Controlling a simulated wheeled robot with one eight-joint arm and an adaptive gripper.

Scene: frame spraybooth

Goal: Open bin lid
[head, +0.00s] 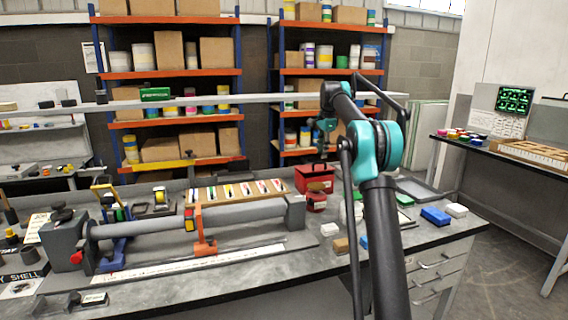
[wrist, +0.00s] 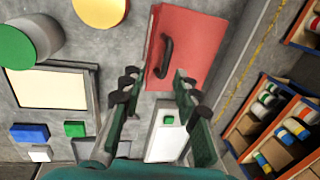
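A red bin (head: 315,179) stands on the grey workbench, right of its middle and behind the long tube. In the wrist view its red lid (wrist: 198,38) shows from above, with a dark curved handle (wrist: 165,55). The lid looks shut. My gripper (wrist: 156,82) is open, its dark green fingers spread apart with nothing between them. The handle lies beyond the fingertips, apart from them. In the head view my gripper (head: 326,128) is above the bin, small and partly hidden by my arm.
A red tin (head: 316,202) stands just in front of the bin. A long grey tube (head: 190,217) in clamps fills the bench's left. Blue (head: 435,216) and white (head: 455,210) blocks lie at the right. Orange shelves (head: 180,73) with boxes stand behind. A long pale bar (head: 220,99) crosses above the bench.

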